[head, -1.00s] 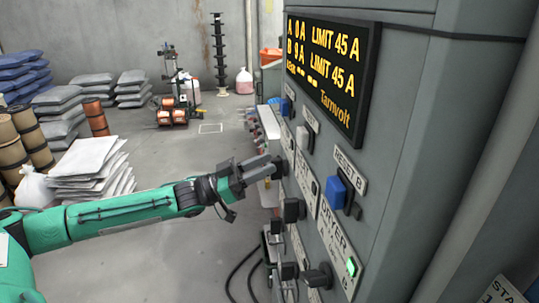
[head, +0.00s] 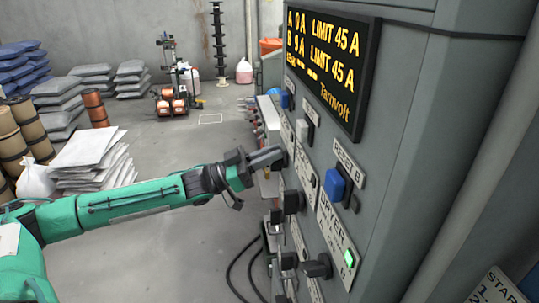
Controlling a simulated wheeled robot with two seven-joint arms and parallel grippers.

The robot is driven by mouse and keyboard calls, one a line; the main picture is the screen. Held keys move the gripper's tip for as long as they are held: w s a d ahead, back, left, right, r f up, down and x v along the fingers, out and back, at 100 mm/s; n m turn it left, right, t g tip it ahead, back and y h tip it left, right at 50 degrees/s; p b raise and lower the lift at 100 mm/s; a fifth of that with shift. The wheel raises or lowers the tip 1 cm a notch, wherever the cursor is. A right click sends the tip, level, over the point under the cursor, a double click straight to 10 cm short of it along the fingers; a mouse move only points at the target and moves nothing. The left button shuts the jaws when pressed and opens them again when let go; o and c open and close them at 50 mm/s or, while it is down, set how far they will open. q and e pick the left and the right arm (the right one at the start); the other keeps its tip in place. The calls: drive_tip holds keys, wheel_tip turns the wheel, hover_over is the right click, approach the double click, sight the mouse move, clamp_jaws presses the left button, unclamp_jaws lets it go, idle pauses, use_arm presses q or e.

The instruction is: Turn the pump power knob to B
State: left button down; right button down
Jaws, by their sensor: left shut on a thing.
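The grey control cabinet (head: 400,150) fills the right side of the head view, with a column of knobs on its face. My left gripper (head: 278,158) is at the face, level and reaching right, and is shut on a dark knob (head: 284,160) left of the small label plates. The fingers hide most of this knob, so its pointer position does not show. I cannot read the label beside it. Another black knob (head: 293,202) sits just below. My right gripper is not in view.
The display (head: 330,70) reads A 0 A and B 9 A, both LIMIT 45 A. A blue button (head: 337,185) under RESET B, a dryer knob (head: 318,268) and a lit green lamp (head: 349,259) are nearby. White sacks (head: 90,160) stand left; the floor between is clear.

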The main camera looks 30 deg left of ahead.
use_arm(q)
drive_tip(key=shift+s+d+f+m+g+h+b, duration=0.15)
drive_tip(key=shift+m+g+h+b, duration=0.2)
drive_tip(key=shift+m+g+b, duration=1.15)
drive_tip(key=shift+s+d+m+g+h+b, duration=0.1)
drive_tip(key=shift+s+m+g+h+b, duration=0.25)
drive_tip(key=shift+m, duration=2.3)
drive_tip(key=shift+d+f+m+g+h+b, duration=0.1)
drive_tip(key=shift+m+g+h+b, duration=0.2)
drive_tip(key=shift+m+g+b, duration=1.15)
drive_tip(key=shift+m+p, duration=0.8)
drive_tip(key=shift+p, duration=0.05)
drive_tip(key=c, duration=1.4)
unclamp_jaws()
drive_tip(key=shift+c, duration=0.2)
drive_tip(key=shift+t, duration=0.4)
